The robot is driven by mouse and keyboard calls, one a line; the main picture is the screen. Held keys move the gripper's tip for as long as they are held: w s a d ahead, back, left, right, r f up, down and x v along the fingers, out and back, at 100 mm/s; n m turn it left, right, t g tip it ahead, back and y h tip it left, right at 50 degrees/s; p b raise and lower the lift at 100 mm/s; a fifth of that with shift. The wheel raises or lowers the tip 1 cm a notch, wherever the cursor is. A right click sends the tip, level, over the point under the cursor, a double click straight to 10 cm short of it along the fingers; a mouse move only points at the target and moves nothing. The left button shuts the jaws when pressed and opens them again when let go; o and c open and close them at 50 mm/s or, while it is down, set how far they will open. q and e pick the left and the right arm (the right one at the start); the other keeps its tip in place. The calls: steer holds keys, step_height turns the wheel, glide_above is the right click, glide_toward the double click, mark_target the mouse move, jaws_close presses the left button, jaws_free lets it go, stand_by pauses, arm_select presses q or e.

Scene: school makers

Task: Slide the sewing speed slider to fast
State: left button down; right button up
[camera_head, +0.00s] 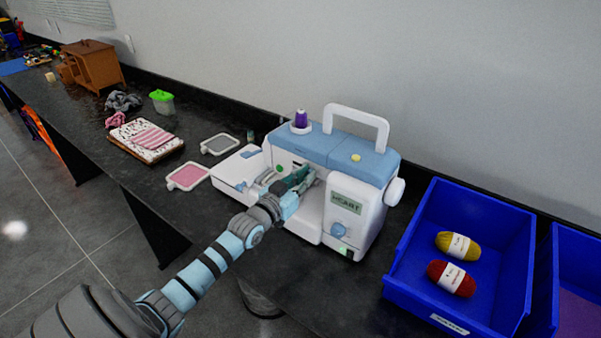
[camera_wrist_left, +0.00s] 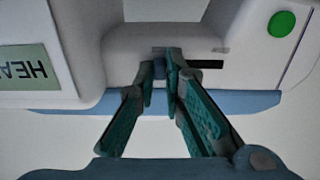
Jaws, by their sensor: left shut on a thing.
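The white and blue sewing machine (camera_head: 340,215) stands on the black bench, its front toward me. My left gripper (camera_head: 303,178) reaches in at the front of the machine, under its blue top. In the left wrist view my left gripper (camera_wrist_left: 160,75) has its teal fingers close together, shut on the small speed slider knob (camera_wrist_left: 158,52). The knob is partly hidden between the fingertips. A dark slot (camera_wrist_left: 208,64) runs to the right of the fingers in that view. A green round button (camera_wrist_left: 281,24) is further right. My right gripper is not in view.
A blue bin (camera_head: 405,262) with yellow yarn (camera_head: 457,245) and red yarn (camera_head: 451,279) stands right of the machine. Pink (camera_head: 187,176) and grey (camera_head: 220,144) framed pieces lie to its left. A wall is close behind.

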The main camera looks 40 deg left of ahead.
arm_select(q)
steer(key=c, duration=2)
jaws_free()
steer(key=shift+d+f, duration=0.1)
steer(key=o, duration=0.3)
steer(key=shift+d, duration=0.25)
step_height(320, 180, up, 10)
steer(key=shift+r, duration=0.15)
